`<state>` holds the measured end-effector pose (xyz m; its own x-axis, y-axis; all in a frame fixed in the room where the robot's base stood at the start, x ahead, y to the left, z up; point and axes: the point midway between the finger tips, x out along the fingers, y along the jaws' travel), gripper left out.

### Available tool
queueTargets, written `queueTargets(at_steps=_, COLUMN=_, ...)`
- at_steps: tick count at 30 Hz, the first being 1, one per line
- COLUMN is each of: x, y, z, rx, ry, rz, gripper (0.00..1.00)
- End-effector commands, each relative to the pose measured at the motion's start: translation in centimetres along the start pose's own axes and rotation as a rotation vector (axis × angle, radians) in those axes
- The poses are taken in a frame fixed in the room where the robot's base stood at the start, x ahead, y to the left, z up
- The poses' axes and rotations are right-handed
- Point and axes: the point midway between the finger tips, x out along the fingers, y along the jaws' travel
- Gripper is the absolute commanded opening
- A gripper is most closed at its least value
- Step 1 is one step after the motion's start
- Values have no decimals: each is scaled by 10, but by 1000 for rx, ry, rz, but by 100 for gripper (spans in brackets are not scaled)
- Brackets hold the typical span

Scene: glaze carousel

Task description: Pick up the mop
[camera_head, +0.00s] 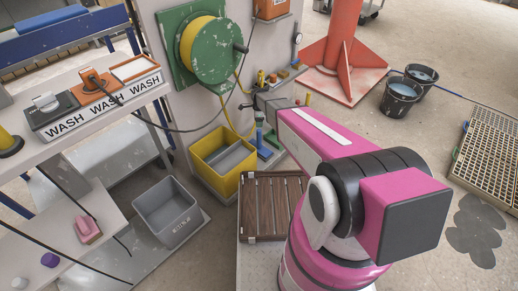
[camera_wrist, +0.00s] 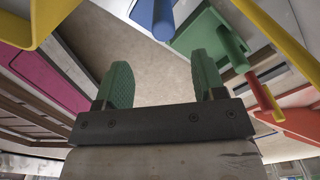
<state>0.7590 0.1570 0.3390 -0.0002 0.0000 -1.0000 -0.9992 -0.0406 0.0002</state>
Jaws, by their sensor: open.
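I cannot make out a mop for certain in either view. A short blue upright cylinder (camera_head: 260,138) stands beside the yellow bin in the head view, near a green piece. In the wrist view a blue cylinder (camera_wrist: 156,16) lies beyond my fingertips, and a green cylinder on a green plate (camera_wrist: 226,42) is to the right of them. My gripper (camera_wrist: 163,80) has two green fingers standing apart, with only plain floor showing between them. In the head view my pink arm hides part of the area around it.
A yellow bin (camera_head: 222,158) stands under a green hose reel (camera_head: 213,50). A grey bin (camera_head: 170,212) and a brown slatted rack (camera_head: 272,204) are nearer. A red finned post (camera_head: 345,50) and black buckets (camera_head: 401,97) stand behind.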

Motion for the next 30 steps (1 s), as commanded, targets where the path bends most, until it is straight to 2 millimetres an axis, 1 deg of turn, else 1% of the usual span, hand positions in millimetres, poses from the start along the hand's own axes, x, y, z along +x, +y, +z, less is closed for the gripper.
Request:
queueTargets(at_steps=1, x=5, y=-5, z=3, rx=20, ry=0, rz=1, gripper=63)
queueTargets(at_steps=7, x=22, y=-6, z=5, rx=40, ry=0, rz=1, gripper=63)
queueTargets(at_steps=12, x=48, y=-6, z=4, rx=39, ry=0, rz=2, gripper=63)
queueTargets(at_steps=15, x=58, y=-6, z=4, rx=38, ry=0, rz=0, gripper=63)
queueTargets(at_steps=20, x=67, y=-5, z=3, rx=38, ry=0, rz=0, gripper=63)
queueTargets(at_steps=23, x=77, y=-6, z=1, rx=38, ry=0, rz=1, gripper=63)
queueTargets(at_steps=30, x=110, y=-6, z=-2, rx=37, ry=0, rz=1, gripper=63)
